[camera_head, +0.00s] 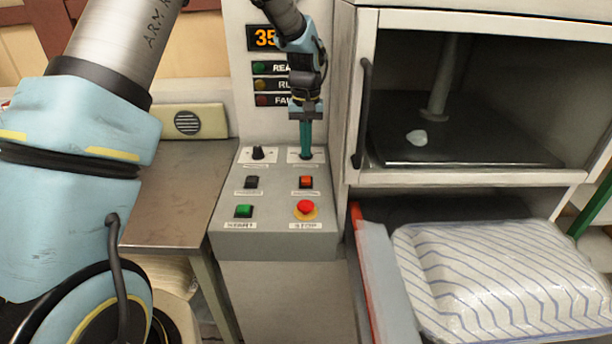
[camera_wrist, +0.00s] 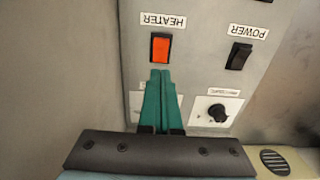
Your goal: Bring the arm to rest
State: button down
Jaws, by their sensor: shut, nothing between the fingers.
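My gripper (camera_head: 306,152) is shut and empty, its teal fingers pointing down at the upper right of the sloped control panel (camera_head: 272,243). In the head view the fingertips cover part of the right knob plate. In the wrist view my gripper (camera_wrist: 160,76) shows its two fingers together, the tips just by the orange HEATER switch (camera_wrist: 160,48). I cannot tell whether the fingers touch the panel. The black POWER switch (camera_wrist: 238,55) and a black knob (camera_wrist: 218,112) are beside it.
A green START button (camera_head: 243,211) and red STOP button (camera_head: 305,208) are on the panel's lower part. A cabinet with a black handle (camera_head: 362,112) stands right of my arm. A striped pillow (camera_head: 490,275) lies below it. A metal table (camera_head: 172,195) is at left.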

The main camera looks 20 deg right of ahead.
dwell(0.4)
jog(key=s+a+r+n, duration=0.1)
jog(key=a+r, duration=0.2)
jog(key=a, duration=0.9)
jog(key=a+r+n, duration=0.1)
jog(key=a+r, duration=0.1)
jog(key=a, duration=0.9)
jog(key=s+a+n+t, duration=0.1)
jog(key=s+a, duration=0.9)
jog(key=a, duration=0.3)
jog(key=shift+a+r+n+t, duration=0.3)
jog(key=shift+a+r+n, duration=0.05)
jog(key=shift+n, duration=0.05)
